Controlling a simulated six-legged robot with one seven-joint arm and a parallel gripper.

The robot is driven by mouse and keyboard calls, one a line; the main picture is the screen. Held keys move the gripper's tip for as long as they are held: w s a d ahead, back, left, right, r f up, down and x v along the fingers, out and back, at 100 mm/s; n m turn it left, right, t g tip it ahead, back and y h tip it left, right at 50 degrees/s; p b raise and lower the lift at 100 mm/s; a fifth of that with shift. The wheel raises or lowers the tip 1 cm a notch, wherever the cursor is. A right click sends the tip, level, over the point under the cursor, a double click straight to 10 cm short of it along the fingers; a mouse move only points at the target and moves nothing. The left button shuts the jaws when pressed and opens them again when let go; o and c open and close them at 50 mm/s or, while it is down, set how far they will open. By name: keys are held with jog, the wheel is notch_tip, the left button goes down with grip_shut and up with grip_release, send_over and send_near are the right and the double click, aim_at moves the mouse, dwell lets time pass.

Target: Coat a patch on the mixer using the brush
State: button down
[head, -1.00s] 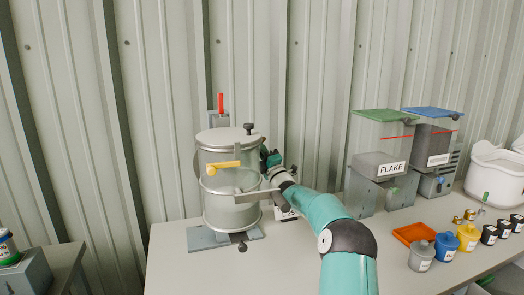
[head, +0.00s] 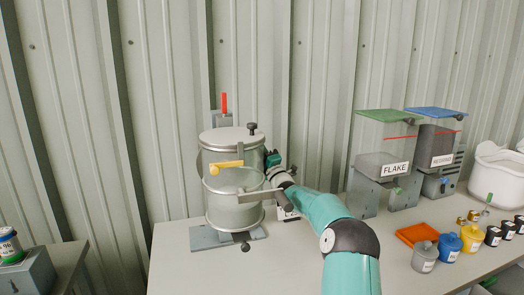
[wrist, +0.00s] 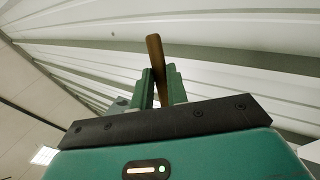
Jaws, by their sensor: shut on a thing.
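The handle sticks up, slightly tilted. The bristles are not visible, nor is any coated patch.
A FLAKE hopper (head: 382,168) and a second hopper (head: 436,160) stand at the right. An orange tray (head: 416,234) and several small pots, including a blue one (head: 449,245), lie before them. The bench front (head: 210,275) is clear. A corrugated wall stands close behind.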

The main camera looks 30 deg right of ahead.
jog(key=shift+w, duration=0.15)
jog(key=shift+w+d+r, duration=0.15)
jog(key=shift+w+r, duration=0.1)
jog(key=shift+w, duration=0.35)
jog(key=shift+w+d+r, duration=0.15)
jog(key=shift+w+r, duration=0.05)
jog(key=shift+w, duration=0.35)
jog(key=shift+w+d+r, duration=0.15)
jog(key=shift+w+r, duration=0.1)
jog(key=shift+w, duration=0.35)
jog(key=shift+r, duration=0.6)
dwell(0.3)
jog(key=shift+s+d, duration=0.25)
jog(key=shift+d, duration=0.7)
jog(key=shift+s+d, duration=0.2)
jog(key=shift+d, duration=0.8)
jog(key=shift+s+d, duration=0.25)
jog(key=shift+d, duration=0.7)
jog(key=shift+d, duration=0.1)
